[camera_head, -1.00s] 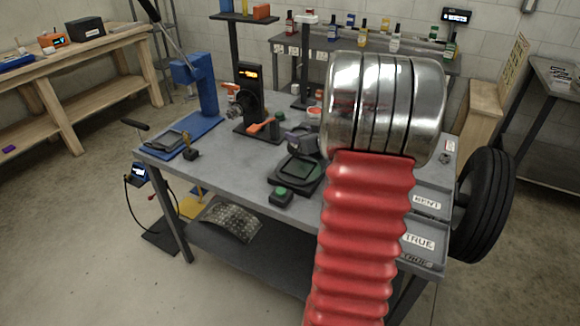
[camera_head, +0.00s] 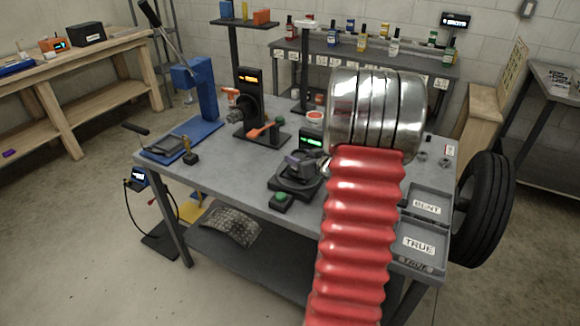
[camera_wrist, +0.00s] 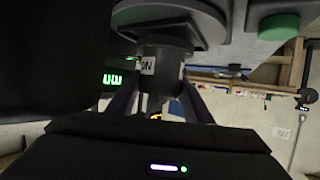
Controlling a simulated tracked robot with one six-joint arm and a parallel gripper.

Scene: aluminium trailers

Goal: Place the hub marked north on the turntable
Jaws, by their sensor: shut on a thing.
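The hub (camera_wrist: 165,62) is a dark grey cylinder with a white label, partly readable as "NO". My gripper (camera_wrist: 160,88) is shut on it, with a bluish finger on each side in the wrist view. The turntable (camera_wrist: 170,14) is a dark round plate, seen upside down at the top of that view. The hub's end meets or nearly meets the plate; I cannot tell if it bears on it. In the head view the turntable (camera_head: 284,184) stands on the grey bench, with the hub and fingers just above its plate, partly hidden by my red-sleeved arm.
A green button box (camera_head: 281,201) stands in front of the turntable, and a green-lit display (camera_head: 312,141) behind it. A black gauge stand (camera_head: 250,105) and blue press (camera_head: 195,90) are to the left. Bins marked BENT (camera_head: 427,208) and TRUE (camera_head: 420,246) are at the right.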

